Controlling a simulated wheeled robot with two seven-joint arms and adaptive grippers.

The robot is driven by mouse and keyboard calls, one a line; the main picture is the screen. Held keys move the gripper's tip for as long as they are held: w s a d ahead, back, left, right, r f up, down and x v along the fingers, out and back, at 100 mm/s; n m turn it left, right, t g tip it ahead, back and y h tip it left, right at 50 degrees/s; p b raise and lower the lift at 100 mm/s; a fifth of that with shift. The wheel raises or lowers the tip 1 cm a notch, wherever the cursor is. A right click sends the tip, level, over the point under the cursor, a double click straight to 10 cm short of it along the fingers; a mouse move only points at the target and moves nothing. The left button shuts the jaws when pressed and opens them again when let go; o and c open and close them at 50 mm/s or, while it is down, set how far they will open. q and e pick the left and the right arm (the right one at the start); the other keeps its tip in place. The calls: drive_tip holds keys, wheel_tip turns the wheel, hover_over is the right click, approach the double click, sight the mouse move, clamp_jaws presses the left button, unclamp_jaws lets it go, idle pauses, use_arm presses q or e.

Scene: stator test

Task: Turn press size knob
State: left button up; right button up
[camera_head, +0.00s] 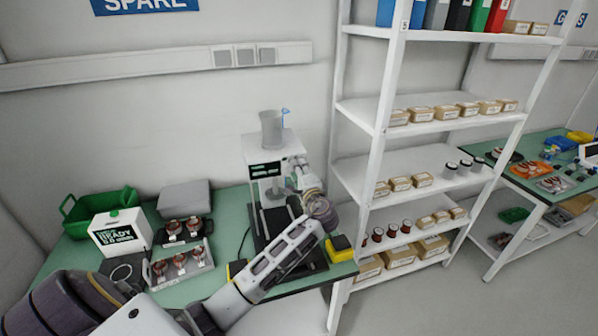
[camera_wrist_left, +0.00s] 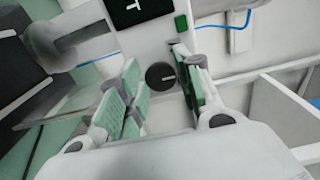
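The press (camera_head: 262,146) is a white machine with a dark display, standing on the green bench near the wall. In the left wrist view, its white face shows a round black knob (camera_wrist_left: 160,77) with a short white mark, below a dark screen (camera_wrist_left: 130,10). My left gripper (camera_head: 302,178) is at the front right of the press. In the left wrist view this gripper (camera_wrist_left: 156,66) is open, with green-padded fingers on either side of the knob. I cannot tell whether the pads touch it. The knob is not discernible in the head view. My right gripper is not in view.
A white box reading READY (camera_head: 120,232), a green crate (camera_head: 100,210) and a rack of copper-coloured parts (camera_head: 180,266) stand left on the bench. A white shelf unit (camera_head: 393,80) stands close on the right.

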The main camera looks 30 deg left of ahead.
use_arm(q)
drive_tip(key=c, duration=0.5)
drive_tip(key=shift+c, duration=0.2)
